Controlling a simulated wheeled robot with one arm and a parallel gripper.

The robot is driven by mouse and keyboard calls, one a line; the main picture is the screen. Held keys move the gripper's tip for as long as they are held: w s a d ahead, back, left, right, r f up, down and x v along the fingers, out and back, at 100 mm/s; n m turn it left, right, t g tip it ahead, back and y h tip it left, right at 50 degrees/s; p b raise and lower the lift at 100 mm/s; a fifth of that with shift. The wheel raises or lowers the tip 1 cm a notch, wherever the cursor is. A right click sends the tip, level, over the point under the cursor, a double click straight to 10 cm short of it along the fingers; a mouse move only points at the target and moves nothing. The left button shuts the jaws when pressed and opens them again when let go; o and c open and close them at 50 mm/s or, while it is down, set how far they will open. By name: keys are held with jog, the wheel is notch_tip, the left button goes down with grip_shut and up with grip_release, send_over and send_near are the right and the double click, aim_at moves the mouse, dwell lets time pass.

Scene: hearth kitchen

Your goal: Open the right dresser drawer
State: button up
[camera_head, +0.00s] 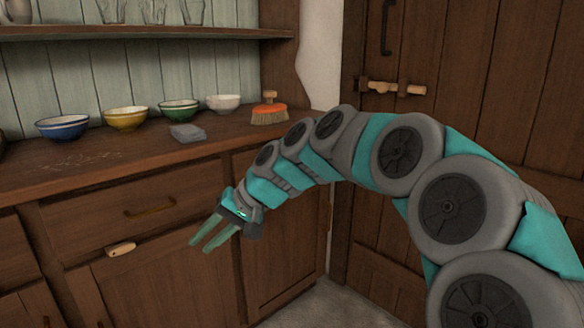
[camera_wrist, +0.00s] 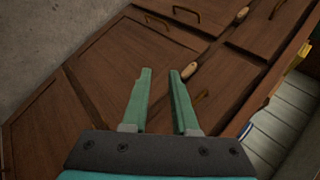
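The right dresser drawer (camera_head: 95,217) is a dark wooden front under the countertop and looks shut. Its brass handle (camera_head: 150,208) is left of and above my gripper (camera_head: 200,247) in the head view. The exact distance to the drawer front is unclear.
A wooden latch (camera_head: 120,249) sticks out below the drawer. A wooden door (camera_head: 480,110) stands right.

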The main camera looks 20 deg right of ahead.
jog(key=w+d+r+m+t+b, duration=0.25)
jog(key=w+d+m+t, duration=0.5)
jog(key=w+d, duration=1.45)
jog(key=w+d+f+m+t+h, duration=0.1)
jog(key=w+d+m+t+h, duration=0.25)
jog(key=d, duration=1.05)
jog(key=shift+y, duration=0.45)
jog(key=shift+f+p+x, duration=0.2)
jog(key=shift+p+x, duration=0.2)
jog(key=shift+x, duration=3.25)
grip_shut()
